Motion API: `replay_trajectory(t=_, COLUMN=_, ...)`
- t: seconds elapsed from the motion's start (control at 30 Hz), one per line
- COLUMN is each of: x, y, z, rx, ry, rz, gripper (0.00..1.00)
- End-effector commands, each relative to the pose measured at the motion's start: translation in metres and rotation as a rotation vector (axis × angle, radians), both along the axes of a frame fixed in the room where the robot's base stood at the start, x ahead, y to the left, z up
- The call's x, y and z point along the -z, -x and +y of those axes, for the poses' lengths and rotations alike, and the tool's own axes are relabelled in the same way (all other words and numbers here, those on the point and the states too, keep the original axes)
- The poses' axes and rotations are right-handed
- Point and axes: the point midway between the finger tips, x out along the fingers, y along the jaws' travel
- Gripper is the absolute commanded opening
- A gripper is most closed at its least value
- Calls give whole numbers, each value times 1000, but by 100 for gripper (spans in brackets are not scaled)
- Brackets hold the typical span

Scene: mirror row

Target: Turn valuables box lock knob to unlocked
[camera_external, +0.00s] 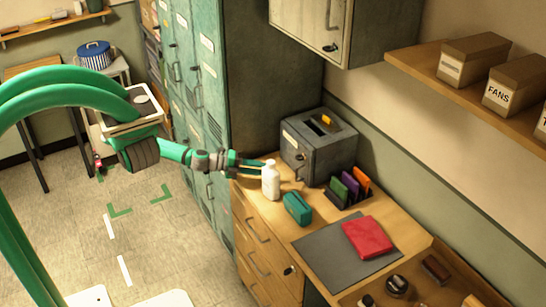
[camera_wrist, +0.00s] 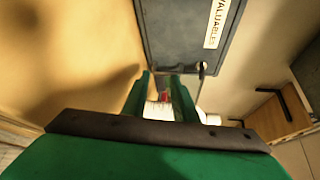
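The valuables box (camera_external: 306,158) is a grey metal box on the wooden drawer cabinet. In the wrist view, the box (camera_wrist: 180,38) fills the top middle, with a white label reading VALUABLES. A small dark knob (camera_wrist: 203,68) shows at the edge of its labelled face; its setting is too small to read. My gripper (camera_external: 262,164) is in front of the box, close to the white bottle. In the wrist view, my gripper (camera_wrist: 163,85) has its two green fingers apart, below and left of the knob. Nothing is clearly held between them.
A white pump bottle (camera_external: 270,182) stands close by my gripper. Green lockers (camera_external: 213,100) stand behind. A wall cabinet (camera_external: 345,25) hangs above.

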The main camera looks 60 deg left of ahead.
Motion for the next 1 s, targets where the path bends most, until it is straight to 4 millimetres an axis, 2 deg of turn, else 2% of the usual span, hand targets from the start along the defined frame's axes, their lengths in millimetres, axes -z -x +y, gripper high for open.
replay_trajectory(t=0.27, x=-20, y=-35, z=-15, rx=24, ry=267, rz=74, gripper=26)
replay_trajectory(t=0.5, x=-54, y=-57, z=-22, rx=78, ry=409, rz=94, gripper=26)
replay_trajectory(t=0.7, x=-92, y=-63, z=-25, rx=150, ry=374, rz=48, gripper=26)
replay_trajectory(t=1.0, x=-136, y=-60, z=-35, rx=244, ry=260, rz=-33, gripper=26)
